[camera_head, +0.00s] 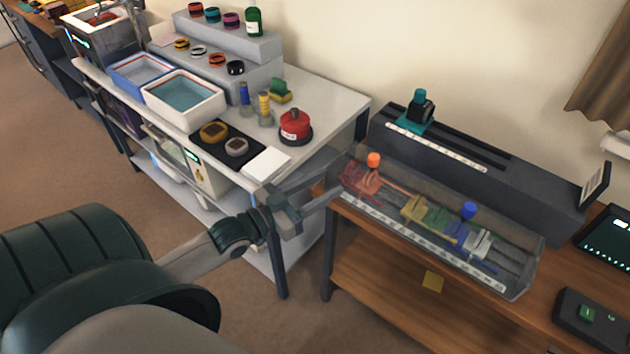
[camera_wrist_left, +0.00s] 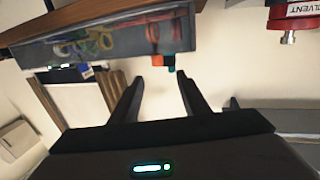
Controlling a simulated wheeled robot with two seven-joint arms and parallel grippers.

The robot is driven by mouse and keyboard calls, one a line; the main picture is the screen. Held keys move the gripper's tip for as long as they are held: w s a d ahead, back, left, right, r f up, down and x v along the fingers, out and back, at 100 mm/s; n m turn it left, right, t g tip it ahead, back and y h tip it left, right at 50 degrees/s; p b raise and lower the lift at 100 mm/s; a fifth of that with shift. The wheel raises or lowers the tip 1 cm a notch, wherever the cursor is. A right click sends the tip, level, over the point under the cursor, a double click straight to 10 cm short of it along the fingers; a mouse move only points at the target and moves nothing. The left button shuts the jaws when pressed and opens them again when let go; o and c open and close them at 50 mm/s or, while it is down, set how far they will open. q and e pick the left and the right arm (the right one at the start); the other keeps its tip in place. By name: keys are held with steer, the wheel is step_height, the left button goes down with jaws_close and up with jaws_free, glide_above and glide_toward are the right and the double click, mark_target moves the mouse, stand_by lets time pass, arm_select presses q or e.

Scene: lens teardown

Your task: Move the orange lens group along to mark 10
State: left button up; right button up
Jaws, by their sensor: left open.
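The orange lens group (camera_head: 360,182) sits at the left end of a long clear-walled rail box (camera_head: 530,270) on the wooden bench. Its orange knob (camera_head: 373,160) stands above the box; an orange part also shows at the box's end in the left wrist view (camera_wrist_left: 153,36). A white scale strip (camera_head: 400,229) runs along the box's front; its marks are too small to read. My left gripper (camera_head: 333,190) is open and empty, just left of the box's left end, apart from the knob. It also shows open in the left wrist view (camera_wrist_left: 159,82). My right gripper is out of view.
Yellow-green (camera_head: 425,213) and blue (camera_head: 468,211) groups sit farther right in the box. A dark rail unit (camera_head: 470,178) stands behind it. The white table (camera_head: 330,105) at left holds a red solvent can (camera_head: 295,127) and trays. A dark control panel (camera_head: 590,318) lies at right.

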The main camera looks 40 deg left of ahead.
arm_select(q)
steer(key=shift+v, duration=1)
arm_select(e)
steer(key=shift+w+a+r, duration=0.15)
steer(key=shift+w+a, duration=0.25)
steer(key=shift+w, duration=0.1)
